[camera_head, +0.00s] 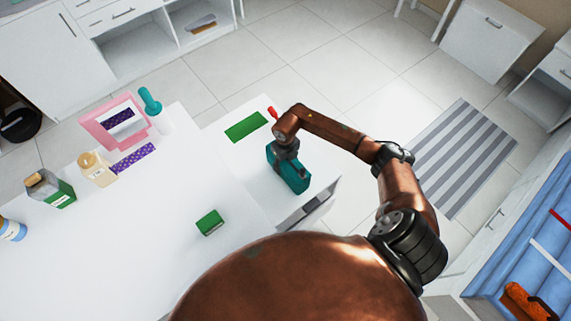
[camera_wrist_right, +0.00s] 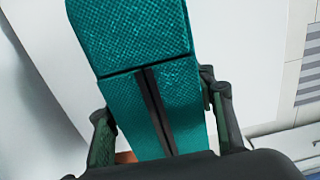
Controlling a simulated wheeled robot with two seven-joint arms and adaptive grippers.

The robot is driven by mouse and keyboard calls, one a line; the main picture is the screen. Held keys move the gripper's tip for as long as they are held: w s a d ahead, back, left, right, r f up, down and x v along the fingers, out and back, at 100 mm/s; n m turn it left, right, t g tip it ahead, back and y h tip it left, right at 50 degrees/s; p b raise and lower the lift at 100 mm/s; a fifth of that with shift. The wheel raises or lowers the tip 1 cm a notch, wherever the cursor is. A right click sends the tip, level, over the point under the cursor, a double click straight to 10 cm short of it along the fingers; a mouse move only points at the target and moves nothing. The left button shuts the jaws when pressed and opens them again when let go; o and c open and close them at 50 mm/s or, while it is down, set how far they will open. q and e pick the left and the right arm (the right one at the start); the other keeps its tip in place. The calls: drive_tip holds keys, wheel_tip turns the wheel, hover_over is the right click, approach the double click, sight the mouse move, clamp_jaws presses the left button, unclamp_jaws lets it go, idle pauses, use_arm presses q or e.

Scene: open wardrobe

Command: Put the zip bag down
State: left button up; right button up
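The teal zip bag (camera_head: 292,174), with a dark zip line down its narrow side, is at the right part of the white surface (camera_head: 240,165). My right gripper (camera_head: 285,152) is above it in the head view, with the arm coming from the right. In the right wrist view the zip bag (camera_wrist_right: 135,40) fills the middle, and the two fingers of my right gripper (camera_wrist_right: 163,120) press on its opposite sides. I cannot tell whether its underside touches the white surface. My left gripper is not in view.
A green box (camera_head: 210,222) lies on the white table, left of the bag. A flat green item (camera_head: 246,126) and a red-tipped item (camera_head: 272,112) are behind the bag. A pink-framed mirror (camera_head: 113,122) and several bottles stand farther left. White surface between them is clear.

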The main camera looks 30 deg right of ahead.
drive_tip(key=o, duration=0.5)
use_arm(q)
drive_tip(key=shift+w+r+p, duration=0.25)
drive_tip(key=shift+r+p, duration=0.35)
drive_tip(key=shift+p, duration=0.05)
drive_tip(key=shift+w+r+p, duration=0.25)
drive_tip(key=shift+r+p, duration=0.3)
drive_tip(key=shift+p, duration=0.05)
use_arm(e)
wheel_tip(320, 180, up, 12)
drive_tip(key=shift+r, duration=0.15)
